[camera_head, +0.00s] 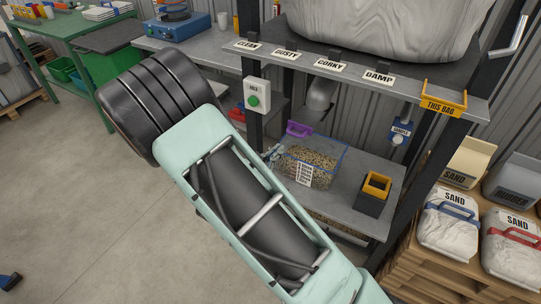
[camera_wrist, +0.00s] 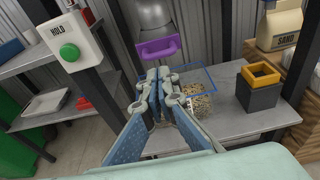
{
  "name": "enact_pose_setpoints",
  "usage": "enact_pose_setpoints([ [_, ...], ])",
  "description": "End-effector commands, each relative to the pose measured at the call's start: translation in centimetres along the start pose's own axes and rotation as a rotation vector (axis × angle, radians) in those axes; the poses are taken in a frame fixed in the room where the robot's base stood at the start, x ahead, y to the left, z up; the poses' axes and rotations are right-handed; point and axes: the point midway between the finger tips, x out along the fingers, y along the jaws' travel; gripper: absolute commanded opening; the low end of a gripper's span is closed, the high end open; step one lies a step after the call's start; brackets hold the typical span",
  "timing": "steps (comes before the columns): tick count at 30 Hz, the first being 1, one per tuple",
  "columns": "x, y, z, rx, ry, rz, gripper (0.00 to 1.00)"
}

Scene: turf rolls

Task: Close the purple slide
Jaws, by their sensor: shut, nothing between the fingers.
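The purple slide (camera_head: 299,129) is a small purple handle just below the grey metal spout (camera_head: 320,95). In the wrist view the purple slide (camera_wrist: 158,49) sticks out toward me at the spout's lower mouth (camera_wrist: 152,15). How far it stands out is hard to tell. My gripper (camera_wrist: 158,72) is shut and empty, its fingertips just below the slide in the picture. Whether they touch it I cannot tell. In the head view my arm hides most of the gripper; only a bit of it (camera_head: 273,152) shows left of the clear bin.
A clear blue-rimmed bin (camera_head: 335,160) with tan grains stands on the grey shelf under the spout. A black box with a yellow rim (camera_head: 372,193) is to its right. A HOLD box with a green button (camera_head: 254,99) is on the left post. Labels line the upper shelf.

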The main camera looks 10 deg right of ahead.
Motion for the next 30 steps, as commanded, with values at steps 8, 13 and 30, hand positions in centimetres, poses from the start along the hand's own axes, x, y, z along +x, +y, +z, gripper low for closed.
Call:
enact_pose_setpoints([
  [8, 5.8, -0.1, 0.1, 0.001, -0.002, -0.002, 0.00],
  [13, 7.8, 0.0, 0.1, 0.001, -0.001, 0.001, 0.00],
  [30, 9.5, 0.0, 0.1, 0.003, -0.001, -0.001, 0.00],
])
